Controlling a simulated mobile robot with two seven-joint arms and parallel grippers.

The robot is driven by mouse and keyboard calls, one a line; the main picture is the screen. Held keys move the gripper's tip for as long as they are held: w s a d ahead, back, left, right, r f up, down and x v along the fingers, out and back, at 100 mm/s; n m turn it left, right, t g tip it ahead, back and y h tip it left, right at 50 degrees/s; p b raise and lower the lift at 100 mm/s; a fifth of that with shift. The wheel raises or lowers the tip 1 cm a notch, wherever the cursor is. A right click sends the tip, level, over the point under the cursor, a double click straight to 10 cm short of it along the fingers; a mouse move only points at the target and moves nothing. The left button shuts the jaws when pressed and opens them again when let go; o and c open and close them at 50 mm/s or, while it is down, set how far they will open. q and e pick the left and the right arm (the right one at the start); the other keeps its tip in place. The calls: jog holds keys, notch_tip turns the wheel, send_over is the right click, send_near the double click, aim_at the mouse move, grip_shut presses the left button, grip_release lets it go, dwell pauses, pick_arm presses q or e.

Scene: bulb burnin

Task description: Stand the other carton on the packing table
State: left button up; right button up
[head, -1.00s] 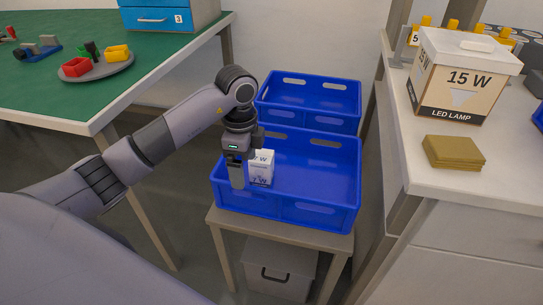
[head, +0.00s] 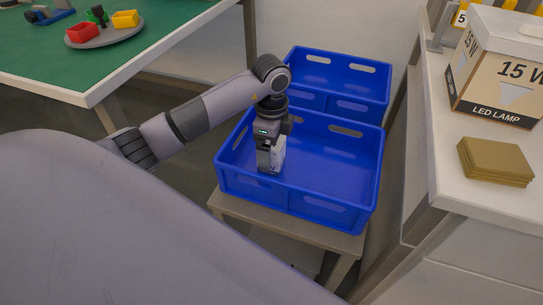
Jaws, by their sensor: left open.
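A small white carton (head: 279,151) stands in the front blue crate (head: 330,211), near its left side. My left gripper (head: 267,168) is open and points down into this crate. It is in front of the carton and hides much of it; I cannot tell whether the fingers straddle or touch it. A larger carton (head: 502,75) marked 15 W and LED LAMP stands on the white-topped table (head: 450,185) at the right. My right gripper is not in view.
A second blue crate (head: 340,78) sits behind the first. A tan stack (head: 495,162) lies in front of the large carton. A green-topped table (head: 160,58) at the left bears a grey plate (head: 104,38) with coloured blocks. The front crate's right part is empty.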

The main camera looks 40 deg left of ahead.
pick_arm(q)
jog(key=shift+f, duration=0.5)
jog(key=shift+r, duration=0.1)
jog(key=c, duration=1.2)
